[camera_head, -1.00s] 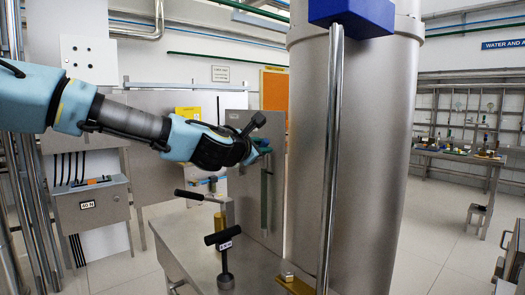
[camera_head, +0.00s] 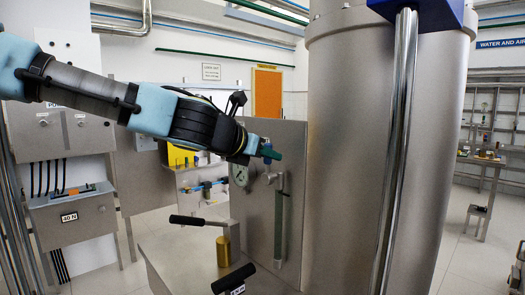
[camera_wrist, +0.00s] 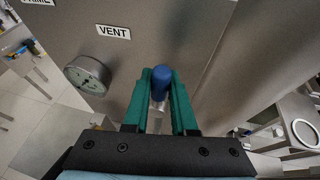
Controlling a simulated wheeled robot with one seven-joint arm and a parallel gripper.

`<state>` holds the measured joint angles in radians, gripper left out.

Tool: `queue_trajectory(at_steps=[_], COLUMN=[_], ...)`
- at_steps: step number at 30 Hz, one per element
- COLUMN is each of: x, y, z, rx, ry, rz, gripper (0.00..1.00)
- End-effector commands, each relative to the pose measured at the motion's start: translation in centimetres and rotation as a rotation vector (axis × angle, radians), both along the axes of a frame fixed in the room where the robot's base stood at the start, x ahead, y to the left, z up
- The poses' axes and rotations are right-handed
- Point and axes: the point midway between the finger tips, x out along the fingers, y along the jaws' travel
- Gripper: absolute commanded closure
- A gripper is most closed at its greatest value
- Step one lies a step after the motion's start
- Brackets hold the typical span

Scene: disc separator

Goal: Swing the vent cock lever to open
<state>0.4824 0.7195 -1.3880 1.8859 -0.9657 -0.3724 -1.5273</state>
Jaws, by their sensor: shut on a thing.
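The vent cock lever has a blue grip, which stands upright between the green fingers of my gripper (camera_wrist: 160,98) in the wrist view. My gripper is shut on this blue lever grip (camera_wrist: 162,76), with a pale metal stem below it. A VENT label (camera_wrist: 113,31) is on the grey panel above and to the left. In the head view my gripper (camera_head: 271,153) is at the upper part of the upright steel panel (camera_head: 294,180). The valve body is mostly hidden by the fingers and wrist.
A round gauge (camera_wrist: 87,73) is on the panel left of the lever. A vertical sight tube (camera_head: 280,220) hangs below my gripper. The large steel column (camera_head: 345,150) stands close on the right. A black-handled lever (camera_head: 200,221) on a brass post is below my arm.

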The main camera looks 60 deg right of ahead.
Motion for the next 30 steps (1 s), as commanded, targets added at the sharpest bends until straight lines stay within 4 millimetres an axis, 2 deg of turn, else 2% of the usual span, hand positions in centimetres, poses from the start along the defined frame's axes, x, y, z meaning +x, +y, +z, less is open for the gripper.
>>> queue_trajectory(at_steps=[19,20,27,30], x=[-0.11,-0.11,-0.18,-0.19], y=[0.02,0.02,0.01,0.01], z=[-0.24,-0.25,-0.14,-0.1], rx=[0.02,0.02,0.018,0.018], ry=[0.044,0.044,0.043,0.043], rz=[0.002,0.003,0.001,0.001], gripper=[1.0,0.72,0.45,0.45])
